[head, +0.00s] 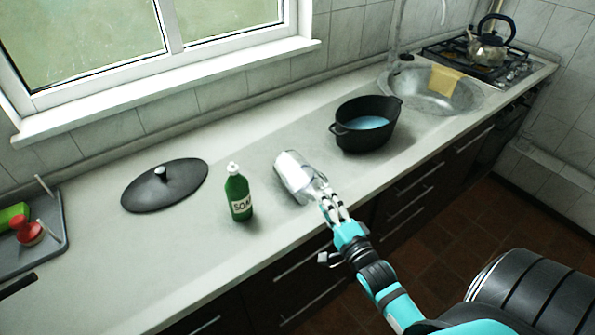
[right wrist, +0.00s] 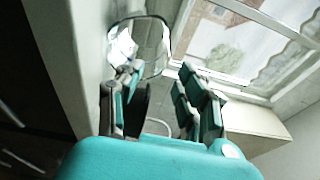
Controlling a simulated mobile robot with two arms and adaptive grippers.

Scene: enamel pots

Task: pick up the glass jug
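In the right wrist view the jug (right wrist: 141,42) shows beyond the tip of the left-hand finger. The fingers of my right gripper (right wrist: 160,98) are spread apart with a gap between them, and no grip on the jug shows. Contact is unclear. My left gripper is out of view.
A green soap bottle (head: 239,195) stands left of the jug. A black pot (head: 362,136) with blue contents stands behind right. A black lid (head: 165,187) lies farther left, and a grey tray (head: 52,246) is at the left edge. The sink (head: 398,91) and kettle (head: 489,48) are far right.

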